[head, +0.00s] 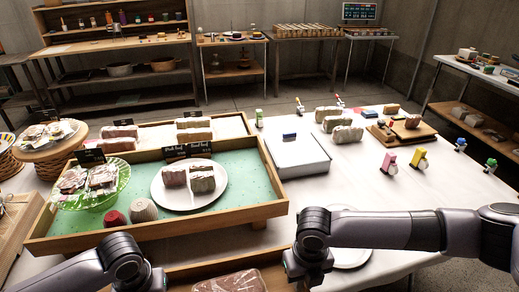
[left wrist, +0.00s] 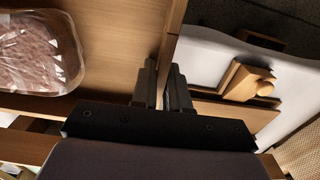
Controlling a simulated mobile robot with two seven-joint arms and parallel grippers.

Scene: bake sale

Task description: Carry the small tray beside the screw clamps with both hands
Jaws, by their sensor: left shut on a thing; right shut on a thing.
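The small tray is a wooden tray (head: 215,263) at the bottom edge of the head view, partly cut off. A brown loaf in clear wrap (head: 230,282) lies in it. In the left wrist view the loaf (left wrist: 38,50) lies beside the tray's wooden wall (left wrist: 172,30), and my left gripper (left wrist: 166,85) is shut on that wall. My right gripper (head: 303,272) is shut on the tray's right end; its fingertips are hard to see. Small coloured pieces, one pink (head: 391,165) and one yellow (head: 418,158), stand on the white table; I cannot tell whether they are the screw clamps.
A large green-lined tray (head: 240,165) with plates and loaves fills the table's left. A white box (head: 297,155) and a wooden board (head: 383,133) stand farther right. The white tablecloth (head: 345,190) is clear in front of the pink piece. Shelves (head: 130,78) line the back.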

